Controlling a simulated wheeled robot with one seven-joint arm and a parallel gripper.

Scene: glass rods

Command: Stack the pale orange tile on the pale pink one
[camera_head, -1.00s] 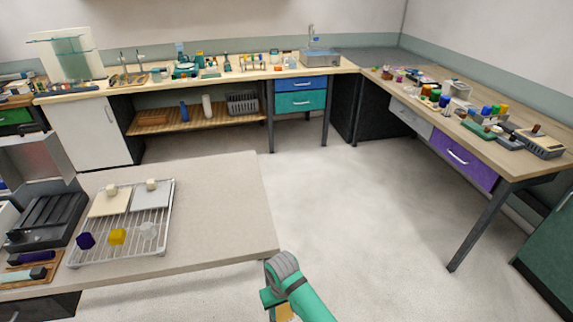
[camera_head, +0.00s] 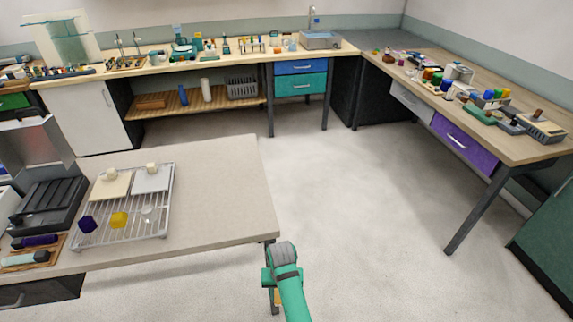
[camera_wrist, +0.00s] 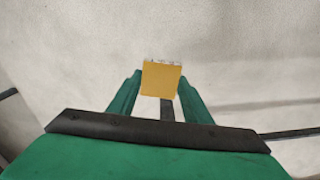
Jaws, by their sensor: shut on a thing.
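My gripper (camera_head: 276,292) hangs over the floor, just off the front right corner of the near table, with my green arm partly hiding it. In the wrist view my gripper (camera_wrist: 161,92) is shut on a flat, square orange-yellow tile (camera_wrist: 161,79), held between the green fingers. A bit of that tile (camera_head: 277,297) shows in the head view. I see no tile that is clearly pale pink. On the wire rack lie a cream plate (camera_head: 111,188) and a pale grey-white plate (camera_head: 151,181), each with a small pale knob-like piece on it.
The wire rack (camera_head: 128,232) stands at the left of the near table (camera_head: 220,200); the table's right part is bare. Crowded benches line the back and right; open floor (camera_head: 350,200) lies between.

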